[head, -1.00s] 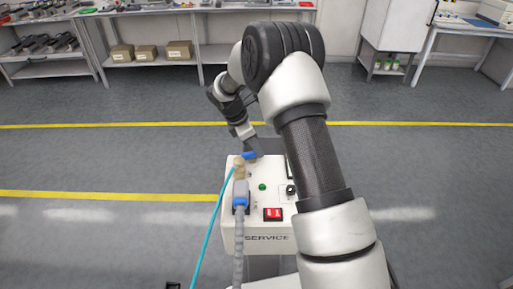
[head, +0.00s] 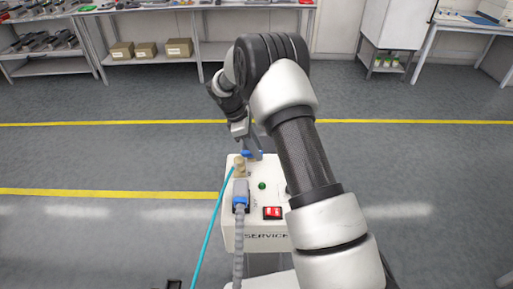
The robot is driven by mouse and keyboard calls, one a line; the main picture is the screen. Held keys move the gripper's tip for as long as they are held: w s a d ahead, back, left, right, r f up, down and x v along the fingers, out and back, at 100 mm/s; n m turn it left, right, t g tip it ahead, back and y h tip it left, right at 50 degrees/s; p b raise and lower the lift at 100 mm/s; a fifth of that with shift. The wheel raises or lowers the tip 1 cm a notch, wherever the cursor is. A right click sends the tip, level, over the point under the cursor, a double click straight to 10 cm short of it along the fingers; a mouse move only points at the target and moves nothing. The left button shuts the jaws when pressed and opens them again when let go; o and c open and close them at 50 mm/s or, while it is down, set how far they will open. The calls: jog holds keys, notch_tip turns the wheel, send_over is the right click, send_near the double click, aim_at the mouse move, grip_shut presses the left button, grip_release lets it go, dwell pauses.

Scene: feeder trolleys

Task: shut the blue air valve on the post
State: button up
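The blue air valve handle (head: 252,154) shows at the far top edge of the white service post (head: 235,226), beside a brass-coloured fitting (head: 239,166) with a light-blue hose. My gripper (head: 250,148) is at the far side of the post, pointing down at the blue handle. Its fingers are right by the handle or over it; I cannot tell whether they touch it. The fingertips are small and partly merged with the handle, so their opening is unclear.
The post top also carries a grey cable with a blue connector (head: 240,198), a green button (head: 262,186) and a red switch (head: 272,213). My arm covers the post's right side. Shelves with cardboard boxes (head: 180,47) stand at the back.

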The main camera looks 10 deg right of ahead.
jog(key=p+v, duration=0.1)
jog(key=v, duration=1.6)
jog(key=shift+r+p, duration=0.2)
jog(key=shift+p, duration=0.15)
jog(key=s+d+r+m+t+y+p, duration=0.1)
jog(key=s+d+r+m+t+p, duration=0.2)
jog(key=s+r, duration=0.65)
jog(key=s+d+r+m+y+p, duration=0.15)
jog(key=s+r+m, duration=0.35)
jog(key=r, duration=0.7)
jog(key=s+d+r+m+t+y+p, duration=0.1)
jog(key=s+m+p, duration=0.4)
jog(key=s, duration=1.5)
jog(key=r+m+t+y, duration=0.1)
jog(key=m+t, duration=0.1)
jog(key=shift+d+r+m+t, duration=0.15)
jog(key=shift+d+m+t, duration=0.15)
